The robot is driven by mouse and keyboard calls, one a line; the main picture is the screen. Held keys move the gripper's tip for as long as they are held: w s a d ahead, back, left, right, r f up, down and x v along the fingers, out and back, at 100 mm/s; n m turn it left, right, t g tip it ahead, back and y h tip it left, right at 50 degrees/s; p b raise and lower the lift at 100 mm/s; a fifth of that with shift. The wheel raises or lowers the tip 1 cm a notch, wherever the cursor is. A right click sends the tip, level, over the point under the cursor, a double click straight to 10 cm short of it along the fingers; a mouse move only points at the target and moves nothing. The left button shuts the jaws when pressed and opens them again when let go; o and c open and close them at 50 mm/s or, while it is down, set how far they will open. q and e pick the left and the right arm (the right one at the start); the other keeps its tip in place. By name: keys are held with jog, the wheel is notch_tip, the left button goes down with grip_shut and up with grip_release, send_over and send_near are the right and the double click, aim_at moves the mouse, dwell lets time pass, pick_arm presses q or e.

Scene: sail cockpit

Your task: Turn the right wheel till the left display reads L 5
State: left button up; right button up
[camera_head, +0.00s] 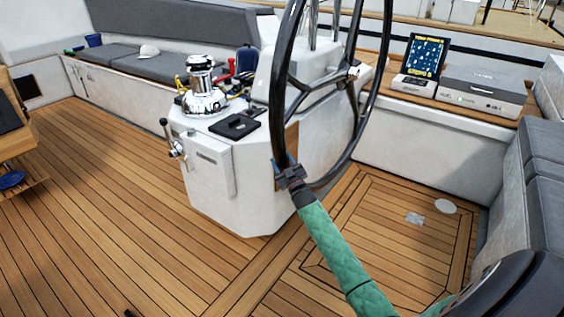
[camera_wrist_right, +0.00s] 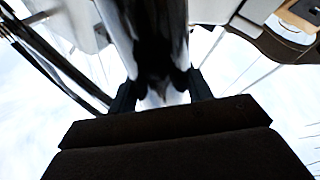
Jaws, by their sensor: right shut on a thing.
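The steering wheel (camera_head: 279,95) has a glossy black rim and dark spokes and stands upright in the middle of the head view. My right gripper (camera_head: 289,170), on the green-sleeved arm, is shut on the lower left part of its rim. In the right wrist view the dark rim (camera_wrist_right: 158,40) runs between the two fingers of my right gripper (camera_wrist_right: 162,92). A small screen (camera_head: 425,56) with yellow lettering on dark blue stands on the right-hand ledge; its text is too small to read surely. No display reading L 5 can be made out. My left gripper is not in view.
A white pedestal (camera_head: 215,180) with a chrome winch (camera_head: 203,92) and a side lever (camera_head: 170,135) stands left of the wheel. A grey box (camera_head: 482,93) sits beside the screen. Grey cushions (camera_head: 540,165) line the right. The wooden deck (camera_head: 110,190) at left is clear.

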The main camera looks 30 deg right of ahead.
jog(key=shift+a+f, duration=0.15)
jog(key=shift+a, duration=0.05)
jog(key=o, duration=1.3)
jog(key=shift+a, duration=0.1)
jog(key=shift+w, duration=0.1)
jog(key=shift+s+f, duration=0.1)
jog(key=shift+s, duration=0.3)
jog(key=v, duration=0.5)
jog(key=shift+s+f, duration=0.1)
jog(key=shift+s, duration=0.15)
jog(key=shift+s+f, duration=0.25)
jog(key=shift+s, duration=0.45)
